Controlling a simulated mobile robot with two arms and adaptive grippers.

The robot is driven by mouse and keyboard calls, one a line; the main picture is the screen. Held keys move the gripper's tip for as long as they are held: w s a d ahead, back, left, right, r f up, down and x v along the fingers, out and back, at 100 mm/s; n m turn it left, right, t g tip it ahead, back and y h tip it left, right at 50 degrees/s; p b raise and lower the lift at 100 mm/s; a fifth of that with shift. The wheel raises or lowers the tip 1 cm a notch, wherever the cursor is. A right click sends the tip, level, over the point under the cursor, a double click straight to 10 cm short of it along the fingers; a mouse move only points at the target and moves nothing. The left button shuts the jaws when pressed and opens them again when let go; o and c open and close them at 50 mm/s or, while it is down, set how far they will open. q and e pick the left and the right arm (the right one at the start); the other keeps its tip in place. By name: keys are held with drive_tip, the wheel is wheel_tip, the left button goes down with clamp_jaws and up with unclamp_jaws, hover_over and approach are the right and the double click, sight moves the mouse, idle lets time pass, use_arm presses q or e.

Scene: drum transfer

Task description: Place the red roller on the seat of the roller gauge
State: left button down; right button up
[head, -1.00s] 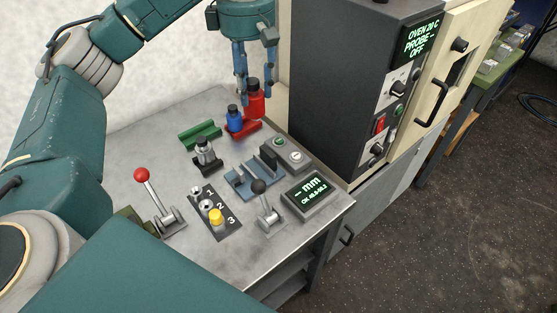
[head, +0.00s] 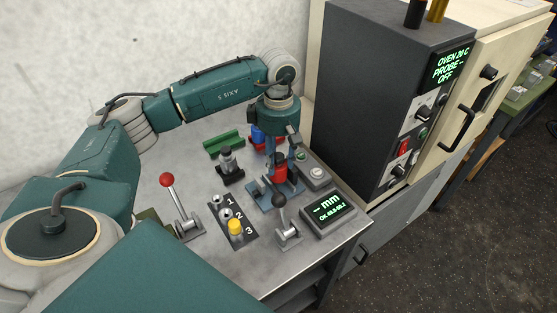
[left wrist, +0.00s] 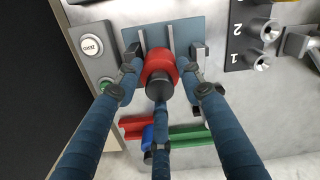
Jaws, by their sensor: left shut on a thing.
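My left gripper (head: 283,172) is shut on the red roller (head: 279,173), which has a dark knob on top. The roller looks upright and is over the blue-grey roller gauge (head: 262,194). In the left wrist view the red roller (left wrist: 155,63) is between my left gripper's fingers (left wrist: 163,82), with the gauge plate (left wrist: 190,25) and its upright pieces behind it. I cannot tell whether the roller touches the seat; the roller and fingers hide part of it. My right gripper is not in view.
A black-knobbed lever (head: 279,202) and the mm display (head: 328,208) stand close in front of the gauge. A button box (head: 314,175) is at its right. The dark oven (head: 365,100) rises at right.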

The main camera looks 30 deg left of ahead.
use_arm(q)
drive_tip(key=shift+f, duration=0.7)
drive_tip(key=shift+f, duration=0.25)
drive_tip(key=c, duration=1.1)
unclamp_jaws()
drive_tip(key=shift+r, duration=0.1)
